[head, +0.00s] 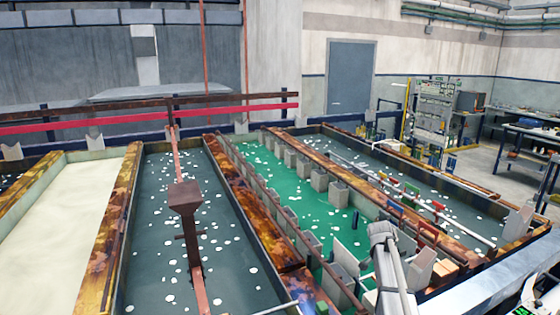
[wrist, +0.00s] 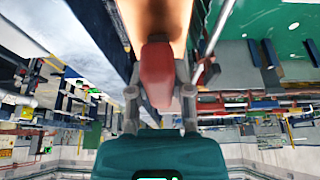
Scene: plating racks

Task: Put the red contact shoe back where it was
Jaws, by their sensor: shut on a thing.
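In the wrist view my gripper (wrist: 160,92) has one finger on each side of a red block, the red contact shoe (wrist: 157,70), and is shut on it. The shoe lies against or just in front of a broad copper-coloured bar (wrist: 155,18) at the top of the picture. I cannot tell whether they touch. In the head view part of my pale grey arm (head: 388,262) shows at the lower right. My gripper and the held shoe cannot be made out clearly there.
Long tanks with rusty rims run away from me; one holds green liquid (head: 335,222) with several grey blocks. Small coloured pieces, among them a red one (head: 429,236), sit along the right-hand rim.

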